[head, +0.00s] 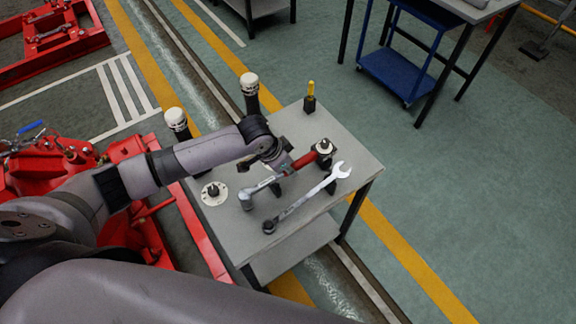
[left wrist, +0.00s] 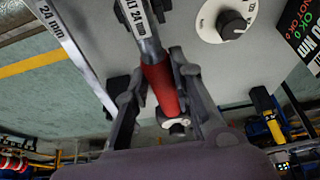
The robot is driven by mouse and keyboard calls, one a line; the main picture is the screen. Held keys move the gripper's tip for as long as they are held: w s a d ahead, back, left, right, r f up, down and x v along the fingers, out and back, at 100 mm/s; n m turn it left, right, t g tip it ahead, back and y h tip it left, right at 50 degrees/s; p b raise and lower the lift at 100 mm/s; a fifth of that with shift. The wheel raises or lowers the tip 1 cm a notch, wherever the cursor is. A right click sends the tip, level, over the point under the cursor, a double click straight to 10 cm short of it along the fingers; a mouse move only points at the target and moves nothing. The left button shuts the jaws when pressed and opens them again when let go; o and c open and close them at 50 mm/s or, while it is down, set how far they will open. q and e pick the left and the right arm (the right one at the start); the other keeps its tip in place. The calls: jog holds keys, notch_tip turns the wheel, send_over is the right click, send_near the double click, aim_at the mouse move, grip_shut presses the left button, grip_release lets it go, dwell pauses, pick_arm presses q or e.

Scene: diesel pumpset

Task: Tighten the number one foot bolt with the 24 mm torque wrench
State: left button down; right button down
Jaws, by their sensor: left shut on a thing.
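The torque wrench (head: 302,161) with a red handle lies across the grey table. Its metal head end points left toward the dial. In the left wrist view its red handle (left wrist: 163,88) runs between my fingers, and its shaft carries a "24 mm" label. My left gripper (head: 280,170) is shut on the wrench just at the handle; it also shows in the left wrist view (left wrist: 160,80). I cannot tell whether the wrench is clear of its supports. The red pumpset (head: 50,180) stands at the left, partly behind my arm; the number one foot bolt cannot be made out. My right gripper is out of view.
A silver open-ended spanner (head: 315,190) lies beside the wrench on the table (head: 345,140). A round dial (head: 214,193), a yellow-topped tool (head: 310,98) and two white-capped posts (head: 249,85) stand around it. A blue cart (head: 400,72) is at the back right. Green floor is free at the right.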

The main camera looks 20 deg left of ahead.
pick_arm(q)
jog(key=shift+f+b, duration=0.4)
jog(key=shift+f, duration=0.4)
jog(key=c, duration=1.3)
grip_release()
jog(key=shift+s+f, duration=0.1)
jog(key=shift+f, duration=0.05)
jog(key=v, duration=1.2)
